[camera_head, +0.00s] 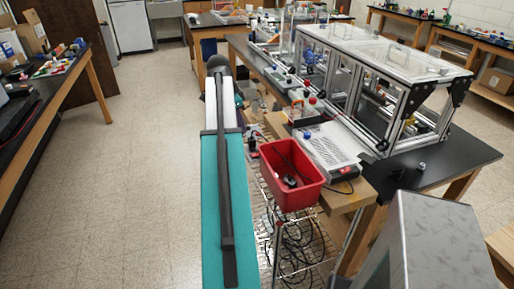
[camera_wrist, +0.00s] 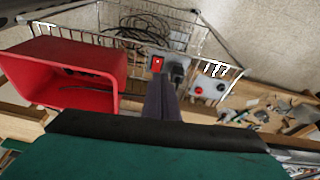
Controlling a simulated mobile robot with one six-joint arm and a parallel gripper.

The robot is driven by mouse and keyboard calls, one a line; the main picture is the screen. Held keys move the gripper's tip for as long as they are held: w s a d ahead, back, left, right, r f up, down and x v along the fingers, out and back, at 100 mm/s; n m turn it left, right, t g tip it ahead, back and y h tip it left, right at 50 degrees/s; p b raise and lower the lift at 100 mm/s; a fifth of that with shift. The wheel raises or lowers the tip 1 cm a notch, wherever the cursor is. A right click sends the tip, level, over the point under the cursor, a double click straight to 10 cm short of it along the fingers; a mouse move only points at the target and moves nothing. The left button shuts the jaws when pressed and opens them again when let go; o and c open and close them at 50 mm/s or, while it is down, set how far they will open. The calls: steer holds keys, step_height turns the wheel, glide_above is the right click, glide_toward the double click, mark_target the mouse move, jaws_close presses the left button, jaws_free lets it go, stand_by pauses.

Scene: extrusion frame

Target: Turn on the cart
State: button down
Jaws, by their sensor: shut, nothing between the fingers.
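The wire cart (camera_head: 300,250) stands below and right of my teal arm in the head view; its wire rack also shows in the wrist view (camera_wrist: 220,38). A red rocker switch (camera_wrist: 157,64) sits on a grey power unit on the cart, with a black plug beside it at right. The red switch also shows small in the head view (camera_head: 251,143). My gripper (camera_wrist: 161,80) is shut and empty, its dark fingers pointing toward the switch. The fingertips appear just below the switch in the picture; I cannot tell whether they touch. The head view does not clearly show my fingers.
A red bin (camera_head: 290,178) holding a dark cable sits on the cart beside my arm, and is at left in the wrist view. A grey box with red and dark buttons (camera_wrist: 209,88) is to the right. A benchtop unit (camera_head: 335,148) and framed enclosure stand on the bench.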

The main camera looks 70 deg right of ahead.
mark_target(256, 154)
steer(key=shift+s+d+r+m, duration=0.25)
steer(key=shift+s+d+r, duration=0.05)
steer(key=shift+s+r, duration=0.3)
steer(key=shift+s+d+r+m, duration=0.25)
steer(key=shift+s+r, duration=0.25)
steer(key=shift+r, duration=0.15)
steer(key=shift+f, duration=0.1)
steer(key=shift+p+x, duration=2.25)
steer(key=shift+x, duration=4.7)
steer(key=shift+d, duration=0.15)
steer(key=shift+s+f, duration=0.15)
steer(key=shift+w+a, duration=0.5)
steer(key=shift+w, duration=0.15)
